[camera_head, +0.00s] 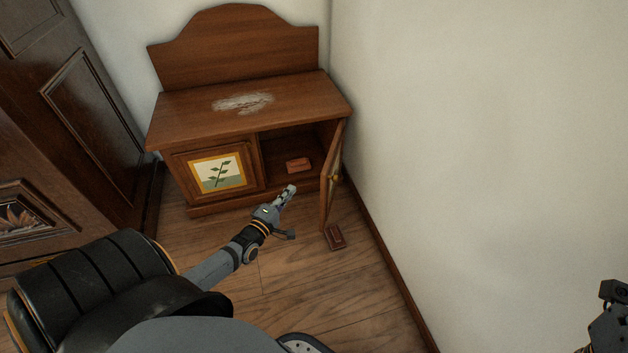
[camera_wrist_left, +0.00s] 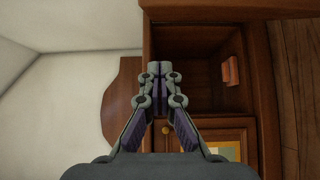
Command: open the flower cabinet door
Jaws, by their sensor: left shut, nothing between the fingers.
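The low wooden cabinet (camera_head: 225,122) stands against the back wall. Its left door (camera_head: 219,171) is closed and carries a picture of a green plant; part of that door and its round knob (camera_wrist_left: 166,130) show in the left wrist view. Its right door (camera_head: 333,180) stands swung out, seen nearly edge-on, so its face is mostly hidden. The right compartment (camera_wrist_left: 205,60) is exposed. My left gripper (camera_head: 290,190) is shut and empty in front of the opening, left of the open door; it also shows in the left wrist view (camera_wrist_left: 159,68). A small part of my right arm shows at the lower right edge.
A reddish-brown block (camera_head: 298,165) lies inside the open compartment. A similar dark red block (camera_head: 334,237) lies on the floor below the open door. A tall dark armoire (camera_head: 85,110) stands at left. The white wall (camera_head: 480,150) is close at right.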

